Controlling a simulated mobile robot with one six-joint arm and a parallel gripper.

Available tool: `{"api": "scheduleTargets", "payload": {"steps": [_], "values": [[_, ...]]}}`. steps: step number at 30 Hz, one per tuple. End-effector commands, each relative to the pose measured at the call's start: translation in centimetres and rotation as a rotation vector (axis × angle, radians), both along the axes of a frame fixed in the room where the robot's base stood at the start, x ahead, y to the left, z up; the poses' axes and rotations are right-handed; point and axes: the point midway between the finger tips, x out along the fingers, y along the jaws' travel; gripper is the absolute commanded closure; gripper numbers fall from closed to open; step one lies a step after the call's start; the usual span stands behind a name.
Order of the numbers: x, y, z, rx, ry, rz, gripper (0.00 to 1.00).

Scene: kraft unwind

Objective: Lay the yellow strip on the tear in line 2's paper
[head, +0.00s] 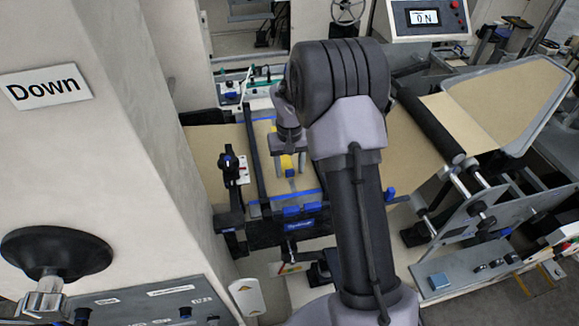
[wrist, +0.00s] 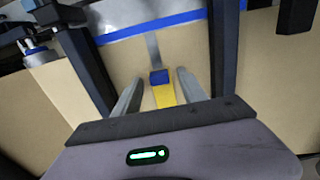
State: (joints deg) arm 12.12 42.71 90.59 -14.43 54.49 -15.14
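The yellow strip (wrist: 165,97) shows between my gripper's two fingers in the wrist view, with a small blue piece at its far end. It also shows in the head view (head: 287,162), partly hidden by my gripper. My gripper (wrist: 159,76) is open, its fingers on either side of the strip with gaps visible. I cannot tell whether the strip lies flat on the brown paper (wrist: 115,62). A narrow grey mark (wrist: 153,47), possibly the tear, runs on the paper from the blue end toward a blue band.
Blue tape bands (wrist: 150,27) cross the paper. Dark bars (wrist: 223,50) flank the work area in the wrist view. A black roller (head: 428,122) and a machine frame stand at right. A pale panel marked "Down" (head: 47,87) stands at left.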

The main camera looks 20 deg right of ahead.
Motion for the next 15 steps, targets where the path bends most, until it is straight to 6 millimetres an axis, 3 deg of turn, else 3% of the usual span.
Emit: {"api": "scheduleTargets", "payload": {"steps": [8, 15], "values": [[0.1, 0.0, 1.0, -0.001, -0.003, 0.0, 0.5], [0.1, 0.0, 7.3, -0.001, -0.005, -0.001, 0.5]]}}
